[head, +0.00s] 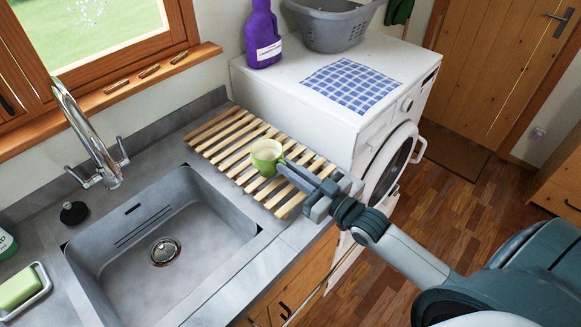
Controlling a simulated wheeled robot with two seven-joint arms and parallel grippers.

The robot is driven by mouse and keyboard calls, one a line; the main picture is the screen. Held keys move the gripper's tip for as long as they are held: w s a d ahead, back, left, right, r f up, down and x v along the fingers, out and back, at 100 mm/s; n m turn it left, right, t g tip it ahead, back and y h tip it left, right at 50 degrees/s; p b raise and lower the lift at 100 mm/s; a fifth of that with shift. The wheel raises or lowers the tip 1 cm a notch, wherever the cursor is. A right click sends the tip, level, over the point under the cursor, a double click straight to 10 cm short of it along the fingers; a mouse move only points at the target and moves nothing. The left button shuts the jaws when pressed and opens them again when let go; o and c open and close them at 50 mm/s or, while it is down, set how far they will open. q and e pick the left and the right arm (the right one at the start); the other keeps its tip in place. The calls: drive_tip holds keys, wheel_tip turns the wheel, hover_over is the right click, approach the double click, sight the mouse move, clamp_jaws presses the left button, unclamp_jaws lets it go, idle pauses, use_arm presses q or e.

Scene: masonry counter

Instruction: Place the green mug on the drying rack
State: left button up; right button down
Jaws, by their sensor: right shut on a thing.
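The green mug (266,157) has a pale inside and is at the middle of the wooden slatted drying rack (214,131), beside the sink. It looks upright; I cannot tell whether its base touches the slats. My right gripper (286,168) reaches in from the right and is shut on the mug at its near right side. The gripper hides part of the mug's side and some slats. My left gripper is not in the head view.
The grey sink (200,248) and tap (88,130) are left of the rack. A white washing machine (290,95) stands behind it, bearing a purple bottle (262,36), a grey basket (333,27) and a checked cloth (352,86). The rack's far left slats are clear.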

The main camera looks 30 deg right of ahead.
drive_tip(key=shift+f, duration=0.1)
drive_tip(key=c, duration=1.8)
unclamp_jaws()
drive_tip(key=shift+c, duration=0.2)
drive_tip(key=shift+s+d, duration=0.15)
drive_tip(key=shift+s, duration=0.25)
drive_tip(key=b+v, duration=0.3)
drive_tip(key=v, duration=0.7)
drive_tip(key=shift+s+d+b, duration=0.2)
drive_tip(key=shift+s+b, duration=0.15)
drive_tip(key=shift+s, duration=0.2)
